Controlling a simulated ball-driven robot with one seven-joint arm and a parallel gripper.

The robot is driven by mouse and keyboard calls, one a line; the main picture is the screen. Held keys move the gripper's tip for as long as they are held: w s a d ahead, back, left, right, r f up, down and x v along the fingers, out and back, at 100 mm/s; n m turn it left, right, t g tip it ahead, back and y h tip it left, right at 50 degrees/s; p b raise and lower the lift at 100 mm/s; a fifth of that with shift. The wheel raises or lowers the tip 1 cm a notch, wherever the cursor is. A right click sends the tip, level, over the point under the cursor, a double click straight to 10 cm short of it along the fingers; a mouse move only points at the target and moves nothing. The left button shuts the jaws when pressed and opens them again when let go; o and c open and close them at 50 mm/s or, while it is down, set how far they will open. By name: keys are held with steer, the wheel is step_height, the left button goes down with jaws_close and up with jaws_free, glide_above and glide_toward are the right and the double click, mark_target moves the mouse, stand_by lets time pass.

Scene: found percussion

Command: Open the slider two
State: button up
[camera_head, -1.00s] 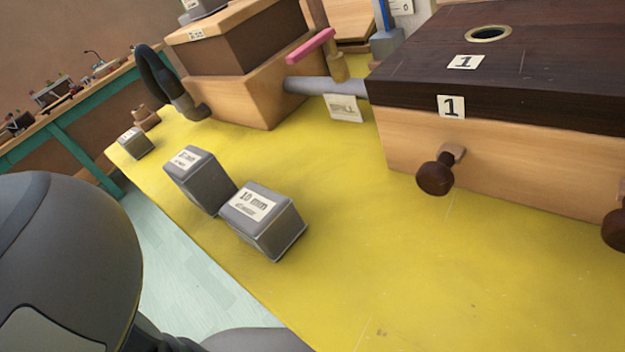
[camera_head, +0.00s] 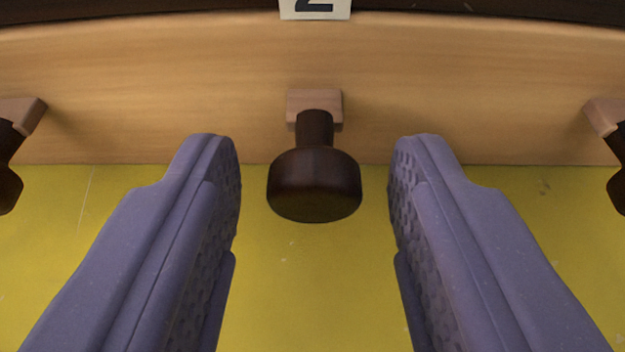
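The slider two knob (camera_head: 314,187) is dark brown and round, on a short stem set in a small wooden block on the light wood front (camera_head: 190,90). A white label with a partly cut-off 2 (camera_head: 315,9) sits above it. My gripper (camera_head: 314,180) is open, its two purple-grey fingers on either side of the knob. There is a gap on both sides, and neither finger touches the knob.
Similar dark knobs stand at the left edge (camera_head: 8,165) and right edge (camera_head: 619,165), partly cut off. The yellow tabletop (camera_head: 310,300) in front of the box is clear between the fingers.

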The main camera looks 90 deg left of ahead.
mark_target(315, 219)
jaws_close()
steer(key=shift+d, duration=0.15)
steer(key=shift+d+r+p, duration=0.1)
steer(key=shift+d+p, duration=0.35)
steer(key=shift+d, duration=0.6)
steer(key=shift+s+d, duration=0.1)
steer(key=shift+d, duration=0.2)
steer(key=shift+o, duration=0.8)
jaws_free()
steer(key=p+v, duration=0.2)
steer(key=v, duration=0.5)
steer(key=shift+d+r+p, duration=0.1)
steer(key=shift+d+p, duration=0.2)
steer(key=shift+d, duration=0.05)
